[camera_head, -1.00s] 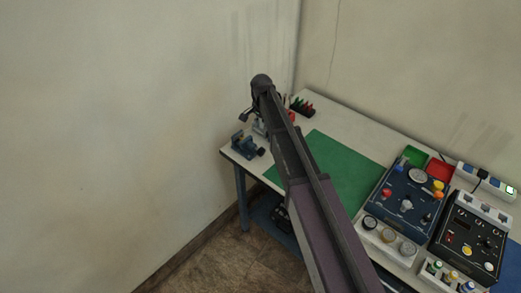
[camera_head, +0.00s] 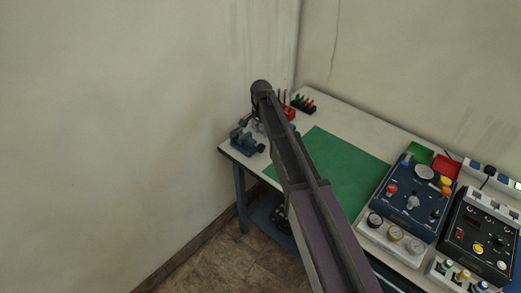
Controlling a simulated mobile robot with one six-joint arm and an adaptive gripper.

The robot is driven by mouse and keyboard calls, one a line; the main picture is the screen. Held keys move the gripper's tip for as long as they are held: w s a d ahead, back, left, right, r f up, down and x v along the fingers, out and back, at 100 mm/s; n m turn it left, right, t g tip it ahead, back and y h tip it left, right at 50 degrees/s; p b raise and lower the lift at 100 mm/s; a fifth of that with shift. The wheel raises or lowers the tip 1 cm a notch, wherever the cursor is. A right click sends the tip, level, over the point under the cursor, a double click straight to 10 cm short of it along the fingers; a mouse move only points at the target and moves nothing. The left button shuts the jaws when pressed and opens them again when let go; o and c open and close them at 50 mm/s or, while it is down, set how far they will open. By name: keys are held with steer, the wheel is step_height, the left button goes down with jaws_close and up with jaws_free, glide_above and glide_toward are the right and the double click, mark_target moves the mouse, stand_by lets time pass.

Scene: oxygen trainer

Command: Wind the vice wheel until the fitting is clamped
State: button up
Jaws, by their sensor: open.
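The small blue vice (camera_head: 241,144) stands at the left end of the workbench. Its dark wheel (camera_head: 261,148) appears on its right side, too small to make out in detail. My gripper (camera_head: 245,122) is just above and behind the vice in the picture, small and partly hidden by my arm. It is open, and I see nothing held in it. I cannot tell whether it touches the vice. The fitting cannot be made out, nor can the gap between the vice jaws.
A green mat (camera_head: 345,170) covers the bench middle. A blue control panel (camera_head: 412,200), a black panel (camera_head: 480,235) and green and red trays (camera_head: 445,166) fill the right. A wall is close on the left.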

mark_target(261, 144)
steer(key=shift+f+b, duration=3.75)
steer(key=shift+f, duration=0.3)
jaws_close()
